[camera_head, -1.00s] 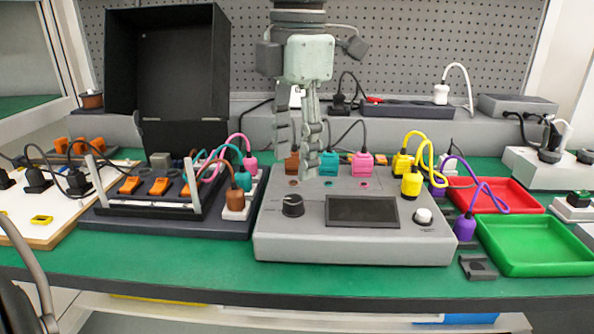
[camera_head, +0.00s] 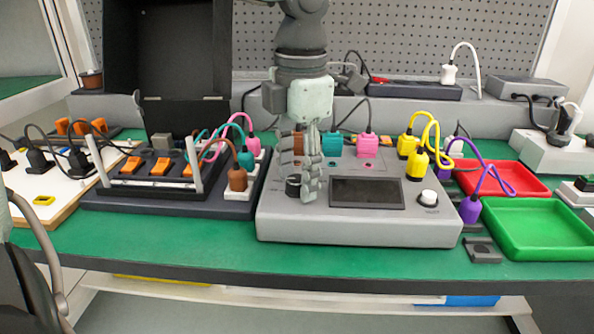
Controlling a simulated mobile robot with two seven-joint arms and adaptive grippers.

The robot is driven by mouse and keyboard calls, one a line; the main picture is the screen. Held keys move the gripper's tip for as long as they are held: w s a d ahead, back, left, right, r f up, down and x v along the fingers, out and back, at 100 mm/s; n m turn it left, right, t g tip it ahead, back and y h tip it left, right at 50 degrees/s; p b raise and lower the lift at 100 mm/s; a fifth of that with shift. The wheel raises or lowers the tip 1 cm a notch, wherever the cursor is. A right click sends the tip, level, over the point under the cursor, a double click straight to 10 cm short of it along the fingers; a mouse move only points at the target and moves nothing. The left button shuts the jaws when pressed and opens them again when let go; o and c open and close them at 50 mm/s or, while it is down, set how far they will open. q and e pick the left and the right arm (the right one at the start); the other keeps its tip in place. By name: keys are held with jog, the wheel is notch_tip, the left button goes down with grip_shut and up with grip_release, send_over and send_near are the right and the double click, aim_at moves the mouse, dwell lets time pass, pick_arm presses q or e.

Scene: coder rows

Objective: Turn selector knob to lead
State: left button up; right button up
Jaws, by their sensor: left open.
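The selector knob (camera_head: 292,188) is a black round dial on the left of the grey tester box's (camera_head: 420,231) top face. It is partly hidden by my left gripper (camera_head: 304,192). The left gripper points down from above with its jaws open. Its fingertips are at the knob, overlapping its right side in the picture; I cannot tell whether they touch it. The dial's pointer and the markings around it are too small or hidden to read. My right gripper is not in view.
The box has a dark screen (camera_head: 366,192) and a white button (camera_head: 429,197). Brown, teal, pink and yellow plugs (camera_head: 419,166) stand along it. A black tray with plugs (camera_head: 250,200) is left; red (camera_head: 509,178) and green trays (camera_head: 535,230) are right. Green table is clear in front.

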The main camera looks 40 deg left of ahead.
pick_arm(q)
jog(key=shift+c, duration=0.6)
grip_shut()
